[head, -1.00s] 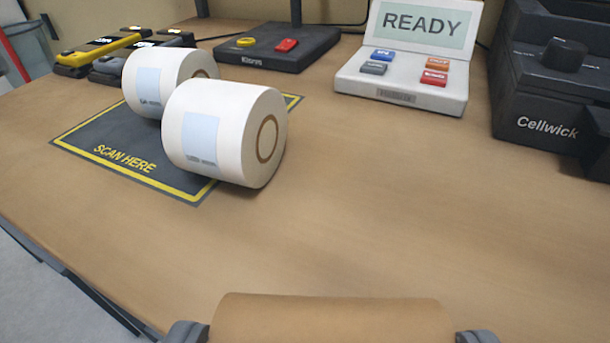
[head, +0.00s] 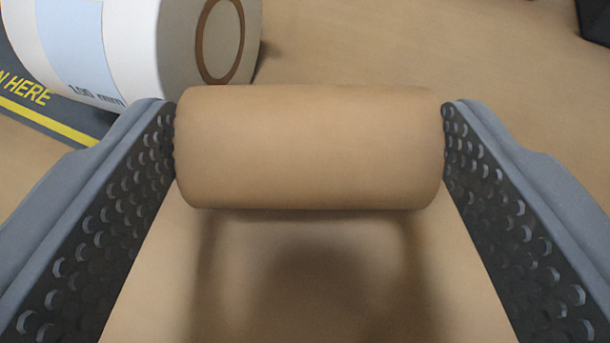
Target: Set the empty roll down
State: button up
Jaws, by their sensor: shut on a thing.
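The empty roll (head: 309,147) is a plain brown cardboard tube lying crosswise in the head view. My gripper (head: 309,150) is shut on it, one dark perforated finger pad pressed to each end. The roll is low over the wooden table (head: 400,45), with a soft shadow just below it. I cannot tell whether it touches the table. The roll's end openings are hidden by the fingers.
A dark object (head: 594,22) shows at the top right corner. The table behind the roll and to the right is clear.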

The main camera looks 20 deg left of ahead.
jog(key=shift+f, duration=0.95)
jog(key=shift+f, duration=0.15)
jog(key=o, duration=0.9)
jog(key=shift+o, duration=0.2)
jog(key=shift+s+r, duration=0.15)
jog(key=shift+r, duration=0.1)
jog(key=p+v, duration=0.1)
jog(key=v, duration=1)
jog(key=shift+s, duration=0.35)
jog(key=shift+d+r, duration=0.1)
jog(key=shift+d, duration=0.05)
